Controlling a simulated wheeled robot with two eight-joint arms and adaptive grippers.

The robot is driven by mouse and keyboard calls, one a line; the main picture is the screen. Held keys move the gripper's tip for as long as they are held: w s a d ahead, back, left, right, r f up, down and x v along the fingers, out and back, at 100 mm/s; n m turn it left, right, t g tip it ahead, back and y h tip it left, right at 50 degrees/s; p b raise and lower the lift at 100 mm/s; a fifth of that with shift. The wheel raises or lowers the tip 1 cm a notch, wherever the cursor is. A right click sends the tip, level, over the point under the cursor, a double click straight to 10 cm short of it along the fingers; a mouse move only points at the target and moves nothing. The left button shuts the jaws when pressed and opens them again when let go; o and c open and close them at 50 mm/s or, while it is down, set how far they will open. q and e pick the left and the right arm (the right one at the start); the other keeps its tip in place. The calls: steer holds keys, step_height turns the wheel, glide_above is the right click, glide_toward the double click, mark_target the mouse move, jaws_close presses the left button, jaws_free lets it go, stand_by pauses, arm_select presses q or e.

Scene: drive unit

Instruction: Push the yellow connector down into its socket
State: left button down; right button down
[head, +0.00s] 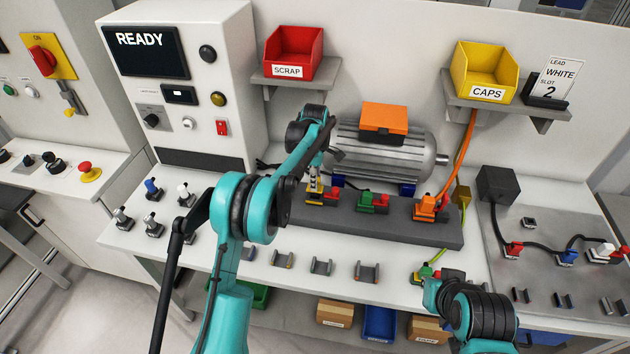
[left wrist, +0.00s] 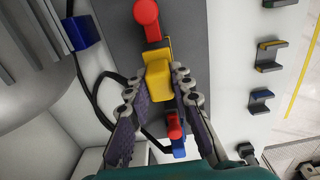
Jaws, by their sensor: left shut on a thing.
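The yellow connector (left wrist: 158,82) sits between the fingertips of my left gripper (left wrist: 155,88), seen from above in the left wrist view. In the head view my left gripper (head: 314,181) points down at the left part of the dark connector block (head: 385,222), and only part of the yellow connector (head: 318,192) shows below the fingers. The gripper is shut on it. Its socket is hidden under the connector and fingers, so I cannot tell how deep it sits.
A green connector (head: 372,202) and an orange one (head: 430,208) with an orange cable stand on the same block. The grey motor (head: 385,152) stands close behind. Empty holders (head: 321,266) line the table front. A red-levered connector (left wrist: 174,128) is close beside the fingers.

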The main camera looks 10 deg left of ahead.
arm_select(q)
steer(key=shift+f, duration=0.2)
steer(key=shift+f+b, duration=1.1)
steer(key=shift+f, duration=0.4)
steer(key=shift+f, duration=0.15)
steer(key=c, duration=1.3)
jaws_free()
steer(key=shift+o, duration=0.2)
step_height(320, 180, up, 12)
steer(key=shift+f, duration=0.1)
step_height(320, 180, up, 5)
steer(key=p, duration=0.4)
